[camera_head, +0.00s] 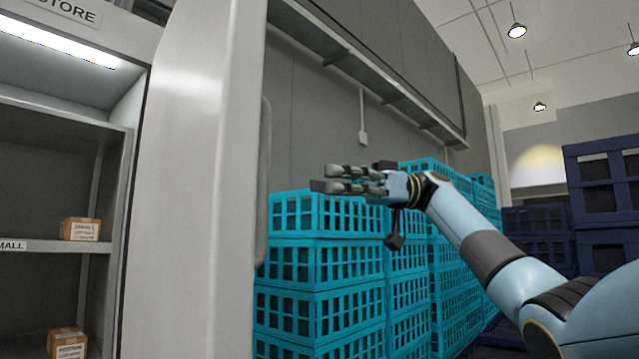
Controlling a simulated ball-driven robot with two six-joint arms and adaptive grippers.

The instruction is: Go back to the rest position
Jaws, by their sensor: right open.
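My right arm comes in from the lower right with a light blue forearm and a black wrist. My right gripper (328,178) points left, open and empty, in the air in front of the stacked teal crates (320,262). It is apart from the pale cabinet side panel to its left. My left gripper is not in view.
At left stands an open store cabinet (190,180) with shelves. A small carton (80,229) sits on the middle shelf and another carton (67,343) on a lower one. Dark blue crates (605,190) are stacked at right. A grey ledge (375,80) runs along the wall above.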

